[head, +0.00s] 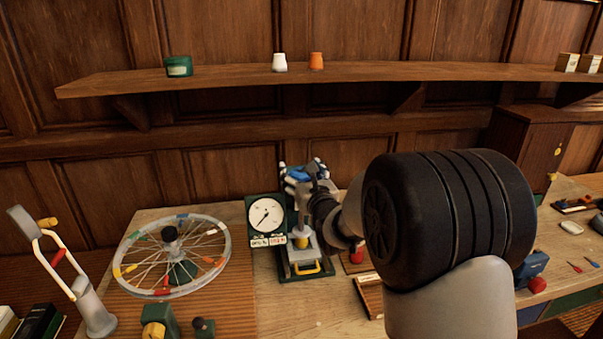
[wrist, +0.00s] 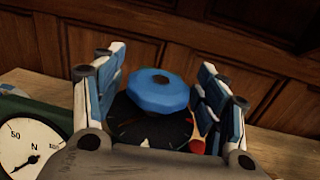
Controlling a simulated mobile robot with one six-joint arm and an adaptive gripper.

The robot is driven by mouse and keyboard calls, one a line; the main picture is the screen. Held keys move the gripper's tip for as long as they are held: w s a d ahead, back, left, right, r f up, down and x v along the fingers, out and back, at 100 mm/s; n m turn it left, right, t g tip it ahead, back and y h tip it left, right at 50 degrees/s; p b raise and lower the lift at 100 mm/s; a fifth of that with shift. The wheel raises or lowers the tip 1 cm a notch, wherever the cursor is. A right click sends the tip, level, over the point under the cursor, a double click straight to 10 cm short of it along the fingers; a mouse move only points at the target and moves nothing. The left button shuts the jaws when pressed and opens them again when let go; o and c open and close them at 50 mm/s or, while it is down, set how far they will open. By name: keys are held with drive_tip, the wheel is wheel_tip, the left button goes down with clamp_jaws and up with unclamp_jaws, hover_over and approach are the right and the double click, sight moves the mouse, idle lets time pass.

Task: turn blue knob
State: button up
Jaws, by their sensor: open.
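The blue knob (wrist: 158,91) shows in the wrist view, a faceted disc with a dark centre, above a dark dial face with tick marks. My gripper (wrist: 165,92) is open, with one finger on each side of the knob.
A white round gauge (head: 265,216) stands just left of my gripper. A spoked wheel (head: 172,256) with coloured tags lies further left. A wooden shelf (head: 350,75) runs above, along the panelled wall.

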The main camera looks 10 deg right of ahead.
idle(0.3)
drive_tip(key=s, duration=0.8)
drive_tip(key=s+d, duration=0.1)
drive_tip(key=s, duration=0.3)
